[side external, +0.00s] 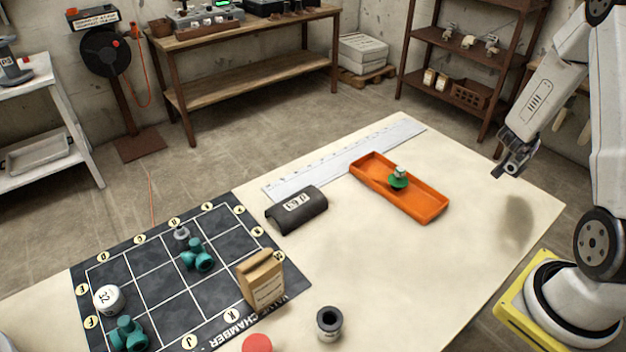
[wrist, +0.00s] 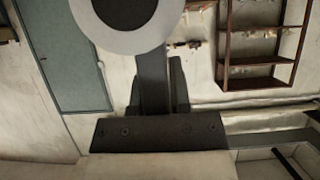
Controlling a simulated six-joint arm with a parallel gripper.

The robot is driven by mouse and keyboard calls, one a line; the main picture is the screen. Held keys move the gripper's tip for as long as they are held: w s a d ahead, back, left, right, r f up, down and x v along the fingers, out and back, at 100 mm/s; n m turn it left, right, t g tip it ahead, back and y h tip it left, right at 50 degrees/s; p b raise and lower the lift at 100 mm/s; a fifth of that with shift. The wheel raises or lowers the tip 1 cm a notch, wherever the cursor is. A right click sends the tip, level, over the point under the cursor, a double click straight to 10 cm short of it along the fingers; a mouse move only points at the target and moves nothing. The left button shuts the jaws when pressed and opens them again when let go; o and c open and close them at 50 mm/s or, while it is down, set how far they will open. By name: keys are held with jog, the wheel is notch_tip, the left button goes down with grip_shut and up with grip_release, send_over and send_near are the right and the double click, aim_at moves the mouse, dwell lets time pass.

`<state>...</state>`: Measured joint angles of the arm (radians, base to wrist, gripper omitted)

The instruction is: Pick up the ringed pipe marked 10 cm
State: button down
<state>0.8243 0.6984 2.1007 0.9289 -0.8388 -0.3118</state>
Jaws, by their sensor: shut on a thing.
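My gripper (side external: 513,168) is raised above the right end of the table in the side view. In the wrist view its dark jaws (wrist: 158,85) are shut on a round piece with a pale ring-shaped end and a dark middle (wrist: 125,12), which looks like a pipe seen end-on. No length mark shows on it, and in the side view it is too small to make out. A short grey pipe (side external: 329,323) with a dark bore stands upright at the table's front, its label unreadable.
A labelled dark curved cover (side external: 297,210) lies by a long ruler (side external: 340,158). An orange tray (side external: 425,210) holds a green fitting (side external: 398,179). A dark grid board (side external: 150,270) carries teal fittings (side external: 197,256) and a cardboard box (side external: 262,280). The table's right-hand part is clear.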

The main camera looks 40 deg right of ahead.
jog(key=shift+s+a+r, duration=0.4)
jog(key=shift+s+a, duration=0.2)
jog(key=shift+a, duration=0.1)
jog(key=shift+s+a+r, duration=0.4)
jog(key=shift+s+a, duration=0.15)
jog(key=shift+a, duration=0.1)
jog(key=shift+s+a+r, duration=0.4)
jog(key=shift+s+a, duration=0.2)
jog(key=shift+a, duration=0.1)
jog(key=shift+r, duration=0.1)
